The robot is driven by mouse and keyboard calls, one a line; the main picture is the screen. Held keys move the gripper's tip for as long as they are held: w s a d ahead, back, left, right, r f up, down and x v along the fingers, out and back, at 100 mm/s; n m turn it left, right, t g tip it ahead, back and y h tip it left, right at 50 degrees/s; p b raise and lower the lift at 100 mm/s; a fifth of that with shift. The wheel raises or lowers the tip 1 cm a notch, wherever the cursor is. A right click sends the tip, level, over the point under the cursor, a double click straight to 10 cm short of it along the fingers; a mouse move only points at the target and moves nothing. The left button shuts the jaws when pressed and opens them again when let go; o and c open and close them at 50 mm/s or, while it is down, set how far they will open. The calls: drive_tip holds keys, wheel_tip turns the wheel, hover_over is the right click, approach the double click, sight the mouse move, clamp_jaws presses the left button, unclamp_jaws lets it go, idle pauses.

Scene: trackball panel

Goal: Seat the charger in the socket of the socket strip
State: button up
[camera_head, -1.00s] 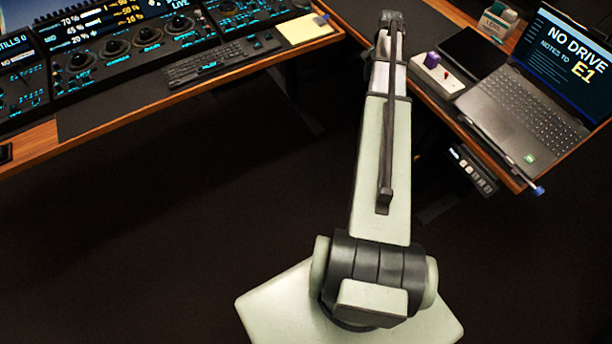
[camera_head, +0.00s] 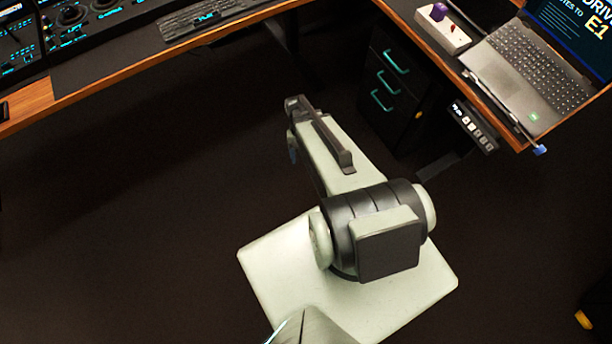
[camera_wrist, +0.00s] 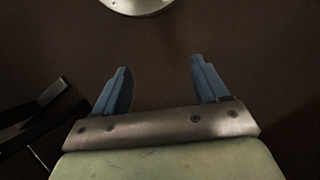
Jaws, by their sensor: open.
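A laptop (camera_head: 530,75) stands right of the strip, with a blue-tipped stick (camera_head: 505,110) along the desk edge. A drawer cabinet (camera_head: 390,85) is under the desk. A keyboard (camera_head: 205,18) lies on the left desk. The floor (camera_head: 150,230) between is clear.

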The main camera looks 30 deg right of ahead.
drive_tip(key=s+a+f+n+g, duration=0.1)
drive_tip(key=s+a+f+n, duration=0.1)
drive_tip(key=s+a, duration=0.3)
drive_tip(key=s+a+f+n+g+h, duration=0.1)
drive_tip(key=s+a, duration=0.3)
drive_tip(key=s, duration=0.9)
drive_tip(key=shift+a+f+n, duration=0.35)
drive_tip(key=shift+n, duration=0.55)
drive_tip(key=shift+s, duration=0.1)
drive_tip(key=shift+c, duration=0.4)
